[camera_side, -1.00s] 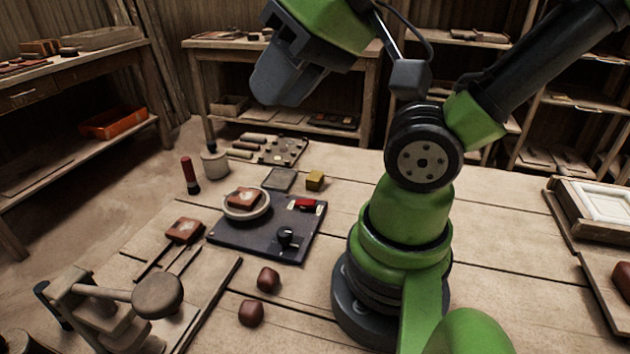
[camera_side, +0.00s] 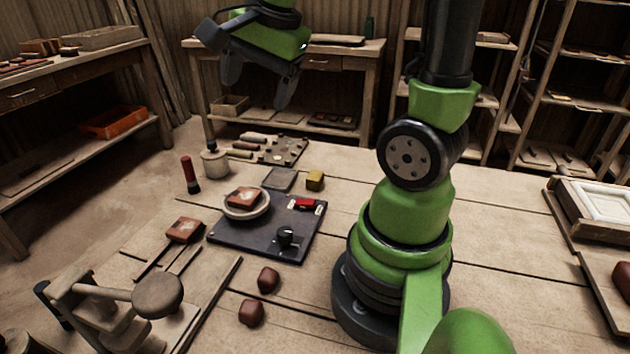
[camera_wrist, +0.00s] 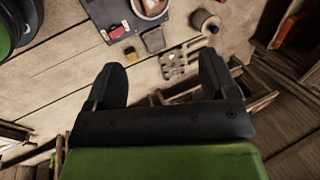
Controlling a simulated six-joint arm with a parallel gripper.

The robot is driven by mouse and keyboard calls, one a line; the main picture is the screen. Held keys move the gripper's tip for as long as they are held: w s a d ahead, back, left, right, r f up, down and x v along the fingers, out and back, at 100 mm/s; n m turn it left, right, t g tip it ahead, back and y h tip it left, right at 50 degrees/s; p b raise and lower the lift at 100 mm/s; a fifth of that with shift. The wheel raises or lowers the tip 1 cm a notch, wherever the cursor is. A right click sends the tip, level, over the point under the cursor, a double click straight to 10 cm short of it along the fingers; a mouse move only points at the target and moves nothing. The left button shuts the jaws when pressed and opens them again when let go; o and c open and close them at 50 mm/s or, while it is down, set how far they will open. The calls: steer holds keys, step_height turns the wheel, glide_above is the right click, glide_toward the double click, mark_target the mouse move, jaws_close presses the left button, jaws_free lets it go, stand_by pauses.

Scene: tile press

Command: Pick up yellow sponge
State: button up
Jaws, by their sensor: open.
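The yellow sponge (camera_side: 315,180) is a small block lying on the wooden table, behind the dark board and right of a flat grey tile. In the wrist view the yellow sponge (camera_wrist: 130,52) shows beyond my gripper's fingers, near the left one and apart from it. My gripper (camera_side: 256,92) is high above the table's far edge, up and left of the sponge in the side view. In the wrist view my gripper (camera_wrist: 168,75) has its two dark fingers spread wide, with nothing held between them.
A dark board (camera_side: 262,240) carries a round dish with a reddish tile, a red item and a black knob. A flat grey tile (camera_side: 280,179) lies beside the sponge. A perforated palette (camera_side: 283,150) and a pale pot (camera_side: 215,163) stand farther back. The table right of the sponge is clear.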

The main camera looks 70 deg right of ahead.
steer(key=d+f+m+g, duration=0.3)
steer(key=d+f+m, duration=0.6)
steer(key=d+m, duration=0.15)
steer(key=m+g, duration=0.1)
steer(key=m, duration=0.7)
glide_above(316, 175)
steer(key=shift+n+y, duration=0.25)
steer(key=shift+y, duration=0.05)
steer(key=f, duration=1.2)
steer(key=shift+a, duration=0.2)
step_height(316, 175, down, 6)
steer(key=shift+s+d+r, duration=0.1)
steer(key=shift+s, duration=0.05)
steer(key=c, duration=1)
